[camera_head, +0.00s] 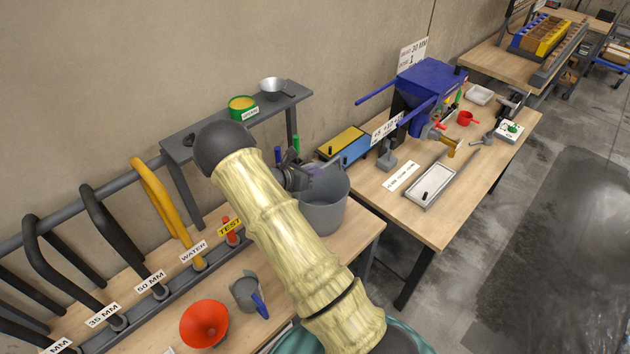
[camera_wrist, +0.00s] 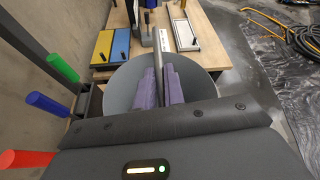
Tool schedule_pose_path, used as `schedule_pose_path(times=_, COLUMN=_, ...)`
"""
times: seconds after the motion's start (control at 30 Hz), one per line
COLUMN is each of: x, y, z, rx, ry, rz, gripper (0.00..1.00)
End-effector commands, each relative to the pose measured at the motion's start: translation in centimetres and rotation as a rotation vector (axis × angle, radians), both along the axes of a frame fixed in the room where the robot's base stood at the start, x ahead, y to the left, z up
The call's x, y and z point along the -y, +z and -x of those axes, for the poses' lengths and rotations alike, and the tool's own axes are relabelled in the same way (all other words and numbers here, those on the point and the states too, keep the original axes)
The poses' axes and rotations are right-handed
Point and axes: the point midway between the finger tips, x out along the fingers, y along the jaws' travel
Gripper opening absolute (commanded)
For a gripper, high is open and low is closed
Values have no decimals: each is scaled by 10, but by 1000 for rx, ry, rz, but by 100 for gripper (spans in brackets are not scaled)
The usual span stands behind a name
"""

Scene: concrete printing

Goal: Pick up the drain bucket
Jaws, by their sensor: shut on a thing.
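The drain bucket (camera_head: 326,212) is a grey, open-topped bucket near the right end of the left bench in the head view. It looks upright, and I cannot tell whether its base touches the bench. My gripper (camera_head: 305,178) reaches in over its left rim, partly hidden by my arm. In the wrist view the bucket (camera_wrist: 122,88) lies below the fingers. My gripper (camera_wrist: 160,88) has its purple pads closed on a thin grey bar across the bucket's mouth, which looks like its handle.
A grey shelf (camera_head: 215,122) with a green tin (camera_head: 242,108) and metal bowl stands behind. An orange funnel (camera_head: 204,323) and grey jug (camera_head: 246,295) are at the front left. A second bench (camera_head: 440,225) to the right holds a blue hopper (camera_head: 425,88) and a tray (camera_head: 432,186).

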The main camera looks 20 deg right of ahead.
Motion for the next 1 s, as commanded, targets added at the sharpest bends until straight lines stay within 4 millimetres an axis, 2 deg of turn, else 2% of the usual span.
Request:
schedule_pose_path(times=0.17, x=0, y=20, z=-1, rx=6, ry=0, rz=1, gripper=0)
schedule_pose_path(times=0.4, x=0, y=62, z=-1, rx=9, ry=-1, rz=0, gripper=0)
schedule_pose_path(times=0.6, x=0, y=88, z=0, rx=4, ry=-1, rz=2, gripper=0)
schedule_pose_path(times=0.73, x=0, y=95, z=0, rx=2, ry=-1, rz=2, gripper=0)
schedule_pose_path(times=1.0, x=1, y=96, z=0, rx=1, ry=-1, rz=2, gripper=0)
